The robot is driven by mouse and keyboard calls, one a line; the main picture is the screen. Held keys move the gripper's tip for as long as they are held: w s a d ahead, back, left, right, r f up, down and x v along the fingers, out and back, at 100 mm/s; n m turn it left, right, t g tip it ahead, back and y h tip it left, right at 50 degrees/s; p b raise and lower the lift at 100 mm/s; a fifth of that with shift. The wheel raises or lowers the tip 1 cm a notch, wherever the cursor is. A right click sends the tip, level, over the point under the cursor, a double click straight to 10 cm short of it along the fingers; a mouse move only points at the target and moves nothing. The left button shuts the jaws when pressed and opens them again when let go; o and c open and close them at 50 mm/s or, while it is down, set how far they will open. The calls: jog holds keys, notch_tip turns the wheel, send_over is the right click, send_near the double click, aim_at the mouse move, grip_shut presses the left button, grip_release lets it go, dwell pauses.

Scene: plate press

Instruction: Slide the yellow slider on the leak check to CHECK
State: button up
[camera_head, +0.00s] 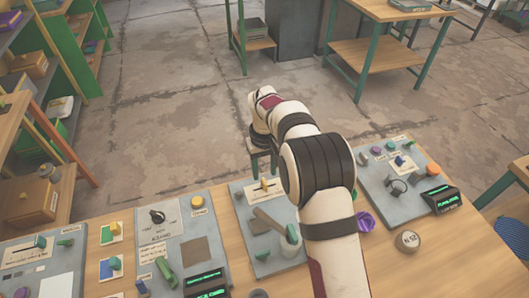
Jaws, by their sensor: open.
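A grey panel (238,214) stands in the middle of the bench, partly hidden by my arm. A white label plate near its far edge carries a small yellow slider (264,185). The lettering is too small to read, so I cannot tell which end is CHECK or confirm the leak check by name. My gripper (263,170) points down at the far edge of this panel, just beyond the slider in the picture. Its fingers are apart with nothing seen between them. I cannot tell whether they touch the slider.
A panel with a black knob and yellow button (197,202) lies to the left. Another panel with an orange knob (433,169) lies to the right.

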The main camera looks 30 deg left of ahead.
aim_at(265, 181)
notch_tip(265, 181, up, 12)
